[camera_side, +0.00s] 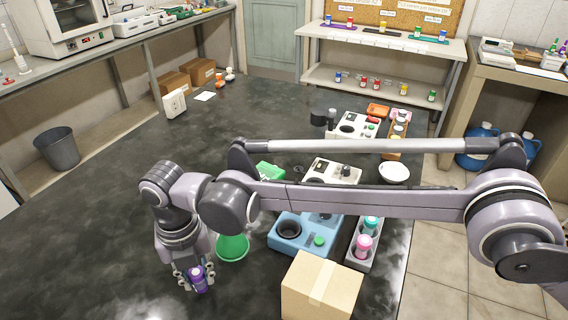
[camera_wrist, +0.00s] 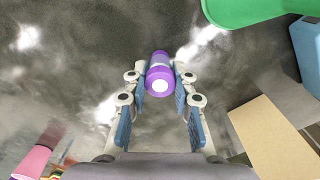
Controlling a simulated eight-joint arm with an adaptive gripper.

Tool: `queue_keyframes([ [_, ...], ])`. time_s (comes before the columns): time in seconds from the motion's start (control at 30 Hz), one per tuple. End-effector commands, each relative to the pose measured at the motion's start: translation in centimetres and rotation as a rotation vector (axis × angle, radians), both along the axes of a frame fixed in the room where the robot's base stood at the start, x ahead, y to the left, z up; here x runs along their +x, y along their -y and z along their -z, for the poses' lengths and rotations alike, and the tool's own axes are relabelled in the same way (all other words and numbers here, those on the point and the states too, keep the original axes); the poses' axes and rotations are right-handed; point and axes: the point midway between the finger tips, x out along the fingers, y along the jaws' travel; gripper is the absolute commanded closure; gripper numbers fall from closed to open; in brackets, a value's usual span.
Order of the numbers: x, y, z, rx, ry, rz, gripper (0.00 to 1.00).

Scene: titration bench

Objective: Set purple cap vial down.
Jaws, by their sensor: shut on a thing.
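The purple cap vial (camera_side: 199,278) is between the fingers of my gripper (camera_side: 190,272) in the side view, low over the dark table at the front. In the wrist view the vial (camera_wrist: 160,74) shows its purple body and a pale round spot on its near end. The fingers of my gripper (camera_wrist: 160,88) are shut on it from left and right. Whether the vial's far end touches the table cannot be told.
A green bowl (camera_side: 232,247) stands right of my gripper. The dark table (camera_side: 80,260) is clear to the left.

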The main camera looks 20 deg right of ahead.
Motion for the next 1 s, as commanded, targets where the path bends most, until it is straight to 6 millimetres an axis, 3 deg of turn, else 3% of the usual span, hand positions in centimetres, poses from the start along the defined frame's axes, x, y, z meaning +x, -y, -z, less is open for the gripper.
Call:
queue_keyframes([
  [0.07,0.0,0.0,0.2,0.000,0.000,0.000,1.00],
  [0.1,0.0,0.0,0.3,0.000,0.000,0.000,0.68],
  [0.17,0.0,0.0,0.2,0.000,0.000,0.000,0.51],
  [0.57,0.0,0.0,-0.3,0.000,0.000,0.000,0.51],
  [0.67,0.0,0.0,-1.4,0.000,0.000,0.000,0.51],
  [1.0,0.0,0.0,-7.7,0.000,0.000,0.000,0.51],
])
